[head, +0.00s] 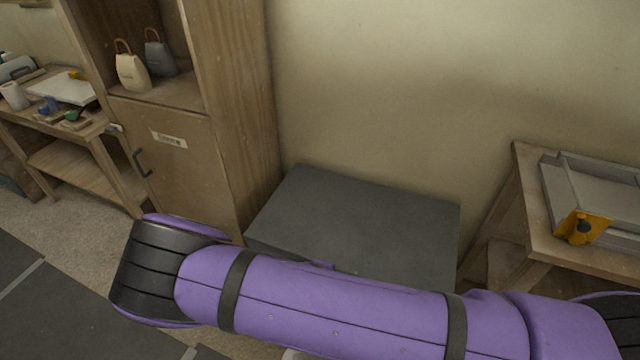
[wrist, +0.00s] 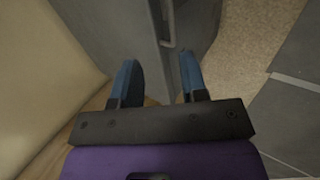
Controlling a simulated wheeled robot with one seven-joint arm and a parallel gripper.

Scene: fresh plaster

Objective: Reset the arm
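My purple arm stretches across the lower part of the head view, with its dark elbow-like joint at the left. My gripper does not show in the head view. In the wrist view my gripper (wrist: 158,72) has two blue fingers that stand well apart, with nothing held between them. Beyond the fingers is a grey surface with a bar handle (wrist: 166,28).
A dark grey box (head: 355,215) stands against the wall, partly behind my arm. A wooden cabinet (head: 185,150) with two bags is at the left, beside a cluttered bench (head: 95,130). A wooden table (head: 535,215) with a grey-and-yellow device is at the right.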

